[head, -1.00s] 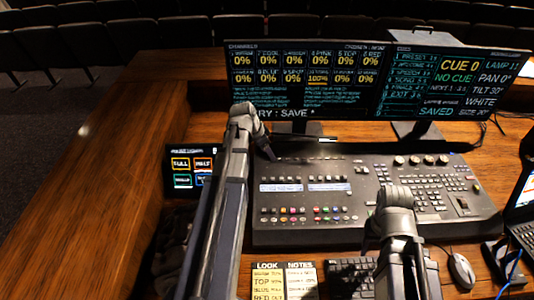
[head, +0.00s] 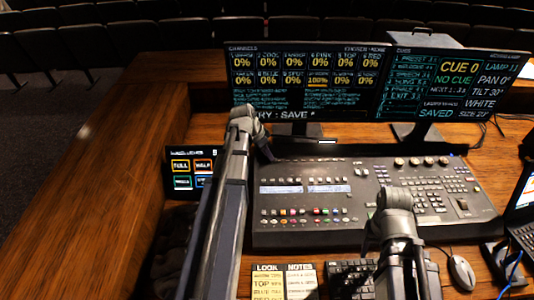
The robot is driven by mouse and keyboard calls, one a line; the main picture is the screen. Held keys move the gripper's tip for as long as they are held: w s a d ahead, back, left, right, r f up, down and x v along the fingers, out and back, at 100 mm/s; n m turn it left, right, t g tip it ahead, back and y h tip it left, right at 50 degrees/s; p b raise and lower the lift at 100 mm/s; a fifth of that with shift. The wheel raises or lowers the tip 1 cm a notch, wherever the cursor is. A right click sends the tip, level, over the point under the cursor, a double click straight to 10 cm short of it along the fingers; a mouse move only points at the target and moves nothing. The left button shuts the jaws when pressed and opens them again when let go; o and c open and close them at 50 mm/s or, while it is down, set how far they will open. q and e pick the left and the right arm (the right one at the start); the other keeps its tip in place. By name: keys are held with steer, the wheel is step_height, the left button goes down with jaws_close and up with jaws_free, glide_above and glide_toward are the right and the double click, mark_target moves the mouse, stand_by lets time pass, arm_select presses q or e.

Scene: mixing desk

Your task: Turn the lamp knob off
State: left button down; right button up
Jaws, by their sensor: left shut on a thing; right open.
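The lighting console (head: 330,232) lies flat on the wooden desk. A row of round knobs (head: 428,161) stands at its upper right; I cannot read which is the lamp knob. My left gripper (head: 269,156) reaches down at the console's back left corner, beyond my raised forearm. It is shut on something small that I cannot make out. My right gripper (head: 395,198) is over the right half of the console, open, its fingers mostly hidden behind its own wrist. The right monitor (head: 455,85) shows "LAMP" text at its upper right.
The left monitor (head: 305,80) stands behind the console. A small touch screen (head: 193,172) is to the left. Look and notes cards (head: 283,282), a keyboard (head: 350,278) and a mouse (head: 461,272) lie in front. A laptop (head: 522,205) is at the right edge. The desk's left side is bare.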

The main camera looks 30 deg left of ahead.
arm_select(q)
steer(key=n, duration=0.2)
steer(key=n+y, duration=0.1)
steer(key=n, duration=0.1)
steer(key=shift+d+t+y, duration=0.2)
steer(key=shift+t+y, duration=0.1)
steer(key=n, duration=0.2)
steer(key=n+y, duration=0.1)
steer(key=n, duration=0.1)
steer(key=shift+d+n+y, duration=0.15)
steer(key=shift+n+y, duration=0.15)
steer(key=n+y, duration=0.1)
steer(key=n, duration=0.1)
steer(key=n+g+y, duration=0.1)
steer(key=n, duration=0.2)
steer(key=shift+w+d, duration=0.15)
steer(key=shift+w, duration=0.05)
steer(key=shift+n+g+y, duration=0.3)
steer(key=shift+n+g, duration=0.5)
steer(key=shift+n, duration=1.2)
steer(key=shift+d, duration=0.1)
steer(key=c, duration=0.7)
jaws_free()
